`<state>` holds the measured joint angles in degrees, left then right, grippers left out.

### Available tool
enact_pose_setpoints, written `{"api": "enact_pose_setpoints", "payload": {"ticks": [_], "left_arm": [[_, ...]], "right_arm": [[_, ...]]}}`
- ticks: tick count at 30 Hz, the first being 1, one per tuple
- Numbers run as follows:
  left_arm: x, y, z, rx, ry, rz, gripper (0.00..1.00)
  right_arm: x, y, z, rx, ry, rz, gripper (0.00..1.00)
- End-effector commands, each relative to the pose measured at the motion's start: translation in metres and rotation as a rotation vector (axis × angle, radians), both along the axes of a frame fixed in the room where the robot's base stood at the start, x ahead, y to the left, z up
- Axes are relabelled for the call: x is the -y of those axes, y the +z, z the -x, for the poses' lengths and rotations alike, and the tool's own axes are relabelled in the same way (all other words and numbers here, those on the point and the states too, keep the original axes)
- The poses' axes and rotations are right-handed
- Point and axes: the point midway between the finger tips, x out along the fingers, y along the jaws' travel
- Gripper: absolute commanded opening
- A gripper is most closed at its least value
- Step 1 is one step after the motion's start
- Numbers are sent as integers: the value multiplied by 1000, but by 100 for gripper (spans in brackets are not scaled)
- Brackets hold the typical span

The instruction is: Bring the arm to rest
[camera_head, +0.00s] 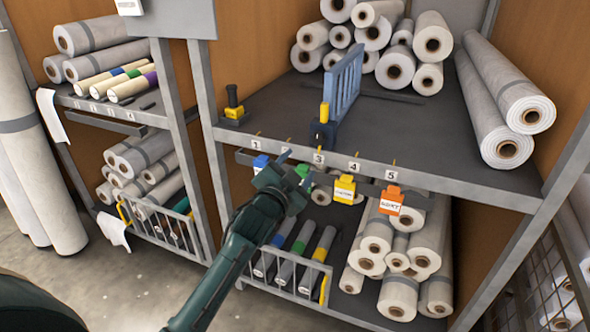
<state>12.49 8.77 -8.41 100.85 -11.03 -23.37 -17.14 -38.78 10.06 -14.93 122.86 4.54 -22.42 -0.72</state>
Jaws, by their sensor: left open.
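My left arm is dark green and reaches up from the bottom of the head view. Its left gripper (290,172) is open, in front of the shelf edge between a blue tag (261,164) and a green tag (302,170). The gripper partly covers the green tag. I cannot tell whether it touches either tag. No object shows between its fingers. My right gripper is not in view.
Numbered hooks line the shelf edge (440,178), with a yellow tag (344,190) and an orange tag (390,200) hanging right of the gripper. A blue rack (345,85) stands on the shelf. White rolls (393,70) fill the back.

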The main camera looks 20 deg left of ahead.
Motion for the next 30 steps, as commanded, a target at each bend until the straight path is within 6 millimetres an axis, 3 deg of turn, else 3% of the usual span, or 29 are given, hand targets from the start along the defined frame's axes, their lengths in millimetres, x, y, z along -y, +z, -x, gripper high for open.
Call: {"api": "enact_pose_setpoints", "payload": {"ticks": [17, 20, 23, 25, 30], "left_arm": [[-1, 0, 8, 0, 0, 0, 55], [2, -8, 14, -20, -5, 11, 55], [9, -34, 36, -85, -23, 58, 55], [18, -61, 64, -159, -41, 114, 55], [43, -124, 158, -379, -69, 296, 55]], "right_arm": [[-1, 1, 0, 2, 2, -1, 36], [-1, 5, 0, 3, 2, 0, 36], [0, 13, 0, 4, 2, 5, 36], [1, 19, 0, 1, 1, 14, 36], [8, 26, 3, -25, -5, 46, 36]]}}
